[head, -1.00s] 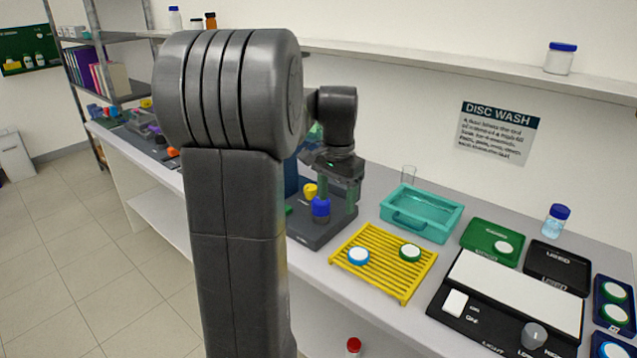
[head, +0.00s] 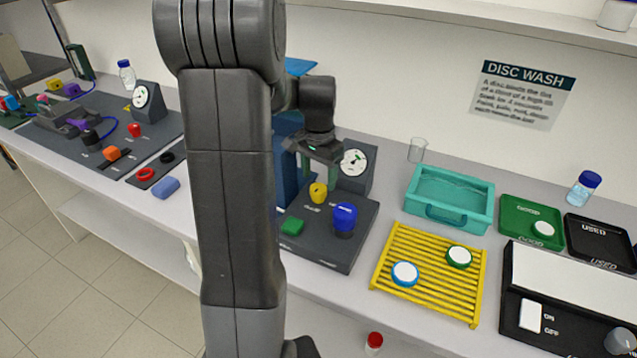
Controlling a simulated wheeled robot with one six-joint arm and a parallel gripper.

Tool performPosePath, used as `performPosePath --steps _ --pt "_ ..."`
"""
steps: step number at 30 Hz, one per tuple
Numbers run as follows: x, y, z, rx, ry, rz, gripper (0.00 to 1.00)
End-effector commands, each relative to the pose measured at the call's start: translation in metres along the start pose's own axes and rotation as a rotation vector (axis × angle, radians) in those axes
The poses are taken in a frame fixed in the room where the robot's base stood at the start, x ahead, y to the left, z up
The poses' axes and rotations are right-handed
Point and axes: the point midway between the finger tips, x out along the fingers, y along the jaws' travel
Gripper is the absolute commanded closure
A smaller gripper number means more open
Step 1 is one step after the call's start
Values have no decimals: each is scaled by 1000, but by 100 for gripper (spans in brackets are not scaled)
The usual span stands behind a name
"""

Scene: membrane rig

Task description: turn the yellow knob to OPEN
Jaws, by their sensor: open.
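The yellow knob (head: 318,193) stands on the dark grey rig plate (head: 323,256), next to a blue knob (head: 345,216) and a green block (head: 292,226). Labels on the plate are too small to read, so I cannot tell which setting the yellow knob points to. My gripper (head: 318,170) hangs just above the yellow knob. Its greenish fingers are apart, with nothing seen between them. I cannot tell whether they touch the knob.
A round gauge (head: 354,163) stands behind the blue knob, close to my gripper's right. A blue upright panel (head: 290,165) is partly hidden behind my arm. The yellow rack (head: 428,275) with two discs and a teal basin (head: 450,198) lie to the right.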

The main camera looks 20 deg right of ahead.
Motion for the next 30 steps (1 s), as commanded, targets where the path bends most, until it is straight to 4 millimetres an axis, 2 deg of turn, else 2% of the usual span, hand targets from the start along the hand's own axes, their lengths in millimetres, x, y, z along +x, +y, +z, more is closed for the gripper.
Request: performPosePath --steps 3,7,18,20,25,30 --pt "19 0 0 0 -3 2 39" --pt "32 0 0 0 -2 1 39" --pt "37 0 0 0 1 0 39" --pt "37 0 0 0 1 0 49" --pt "37 0 0 0 1 0 82" --pt "37 0 0 -4 1 0 84"
